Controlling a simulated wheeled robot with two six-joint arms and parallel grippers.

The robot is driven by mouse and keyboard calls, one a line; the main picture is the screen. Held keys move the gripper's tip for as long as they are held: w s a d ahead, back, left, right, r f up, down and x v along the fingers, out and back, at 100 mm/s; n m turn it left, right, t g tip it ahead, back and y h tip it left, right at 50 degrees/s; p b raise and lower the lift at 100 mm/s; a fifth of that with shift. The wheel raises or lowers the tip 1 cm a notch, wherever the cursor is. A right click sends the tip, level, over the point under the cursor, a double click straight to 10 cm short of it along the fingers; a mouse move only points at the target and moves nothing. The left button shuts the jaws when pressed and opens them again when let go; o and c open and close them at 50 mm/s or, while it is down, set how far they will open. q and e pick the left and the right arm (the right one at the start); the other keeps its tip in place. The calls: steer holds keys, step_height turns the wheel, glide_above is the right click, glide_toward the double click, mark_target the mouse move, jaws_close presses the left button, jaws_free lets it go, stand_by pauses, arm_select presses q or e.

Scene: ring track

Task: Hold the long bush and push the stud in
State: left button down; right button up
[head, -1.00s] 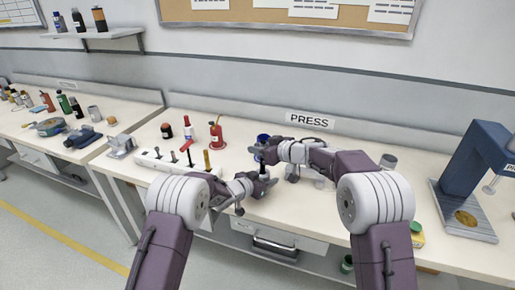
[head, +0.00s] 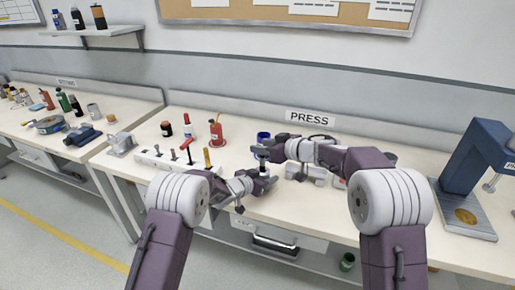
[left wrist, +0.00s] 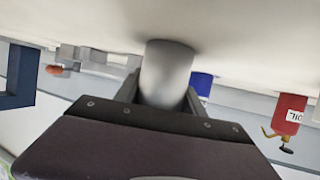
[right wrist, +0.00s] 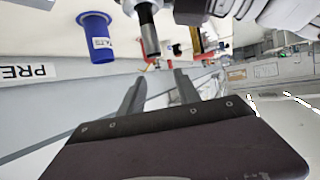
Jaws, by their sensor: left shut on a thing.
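The long bush is the grey cylinder (left wrist: 168,72) between the fingers of my left gripper (left wrist: 165,92), which is shut on it. In the head view, my left gripper (head: 266,179) is low over the bench, below my right gripper (head: 259,151). How deep that piece sits is unclear. My right gripper (right wrist: 159,80) has its fingers apart, with no thing clearly between them, close to the dark piece's end.
A blue cup (head: 263,138) stands behind the grippers. A red oil can (head: 216,133) and a white block with several upright tools (head: 160,162) are at left. The blue press (head: 480,160) stands at right. White fixtures (head: 318,172) lie behind my right forearm.

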steer(key=v, duration=0.9)
steer(key=shift+s+d, duration=0.15)
